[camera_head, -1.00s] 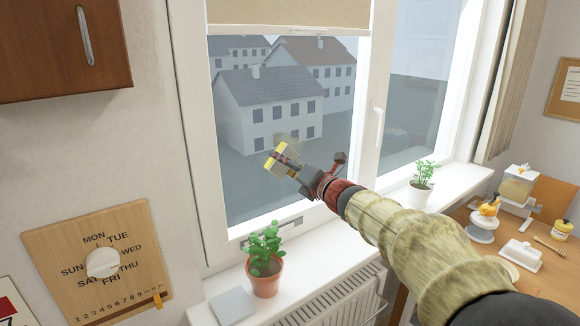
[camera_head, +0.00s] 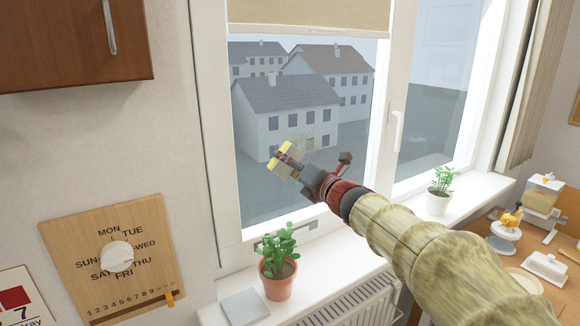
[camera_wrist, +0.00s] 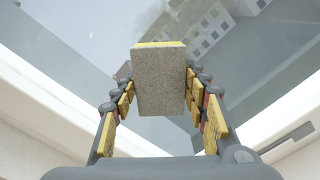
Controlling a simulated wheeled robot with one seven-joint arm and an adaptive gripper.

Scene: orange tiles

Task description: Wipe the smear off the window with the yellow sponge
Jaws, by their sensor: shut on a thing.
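The yellow sponge (camera_head: 273,163) is held in my gripper (camera_head: 289,160), in front of the left window pane (camera_head: 255,195). In the wrist view the sponge (camera_wrist: 160,82) is upright between the finger pads, its grey-brown face towards the camera and a yellow edge on top. My gripper (camera_wrist: 160,105) is shut on it. A faint hazy patch (camera_wrist: 182,17) shows on the glass beyond the sponge; I cannot tell for sure that it is the smear. Whether the sponge touches the glass cannot be told.
A potted plant (camera_head: 278,280) and a grey slab (camera_head: 244,307) stand on the sill below. Another plant (camera_head: 438,200) stands farther right. A blind (camera_head: 305,15) covers the window top. A window handle (camera_head: 397,130) juts out on the right. A wooden cabinet (camera_head: 60,45) hangs upper left.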

